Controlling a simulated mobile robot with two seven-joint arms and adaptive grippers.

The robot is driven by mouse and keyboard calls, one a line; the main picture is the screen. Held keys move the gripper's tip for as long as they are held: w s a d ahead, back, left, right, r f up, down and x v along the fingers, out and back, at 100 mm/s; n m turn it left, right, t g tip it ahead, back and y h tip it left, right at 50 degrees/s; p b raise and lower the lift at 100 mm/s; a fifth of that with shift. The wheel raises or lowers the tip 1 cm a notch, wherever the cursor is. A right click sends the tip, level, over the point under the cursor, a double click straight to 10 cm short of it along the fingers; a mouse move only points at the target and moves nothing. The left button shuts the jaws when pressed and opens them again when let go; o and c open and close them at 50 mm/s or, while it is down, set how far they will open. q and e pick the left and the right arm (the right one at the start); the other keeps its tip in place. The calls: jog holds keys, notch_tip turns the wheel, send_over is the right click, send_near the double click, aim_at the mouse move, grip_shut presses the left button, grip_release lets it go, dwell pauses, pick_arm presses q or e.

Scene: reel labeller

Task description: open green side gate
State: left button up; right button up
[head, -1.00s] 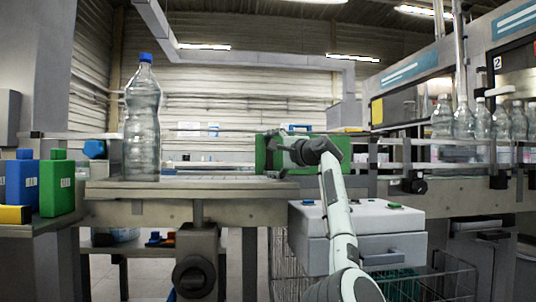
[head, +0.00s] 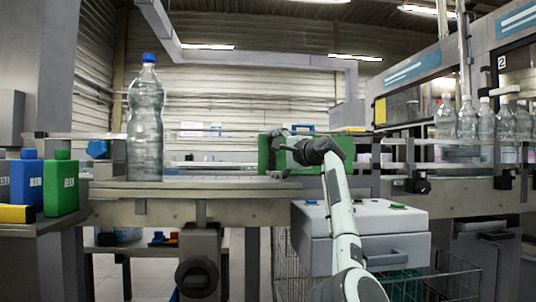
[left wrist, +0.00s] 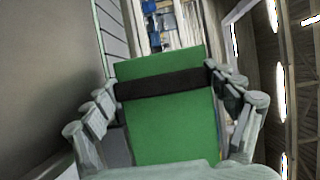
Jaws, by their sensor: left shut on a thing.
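The green side gate (head: 265,152) is an upright green panel at the conveyor rail, in the middle of the head view. My left gripper (head: 279,153) is at its near side, and my wrist hides part of the panel. In the left wrist view the green gate (left wrist: 172,128) fills the space between the fingers of my left gripper (left wrist: 163,85), with a dark band across its upper part. The gripper is shut on the gate. The exact finger contact is hard to make out. My right gripper is not in view.
A clear bottle with a blue cap (head: 146,125) stands on the conveyor at left. Several bottles (head: 482,122) stand behind the rail at right. Blue and green containers (head: 60,187) stand at far left.

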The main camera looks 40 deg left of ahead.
aim_at(282, 152)
pick_arm(q)
jog(key=o, duration=1.4)
jog(key=shift+w+d+r+m+t, duration=0.2)
jog(key=shift+w+d+t, duration=0.1)
jog(key=shift+w+d, duration=0.25)
jog(key=shift+w+d+r+m+t, duration=0.1)
jog(key=shift+w+d+r+t, duration=0.15)
jog(key=shift+w+d, duration=0.25)
jog(key=shift+f, duration=0.15)
jog(key=shift+s+a+g, duration=0.35)
jog(key=shift+s+a, duration=0.35)
jog(key=shift+a, duration=0.15)
jog(key=shift+w+d+f, duration=0.1)
jog(key=shift+d, duration=0.05)
jog(key=shift+d+f+b, duration=0.4)
jog(key=shift+d+b, duration=0.05)
jog(key=shift+b, duration=0.2)
jog(key=shift+s+d+f+b, duration=0.15)
jog(key=shift+s+d+b, duration=0.25)
jog(key=shift+d, duration=0.25)
jog(key=shift+s+d+f+b, duration=0.15)
jog(key=shift+s+d+b, duration=0.15)
jog(key=shift+d, duration=0.3)
jog(key=v, duration=0.2)
jog(key=r+b+v, duration=0.1)
jog(key=v, duration=0.1)
jog(key=shift+s+d, duration=0.15)
jog(key=shift+d, duration=0.2)
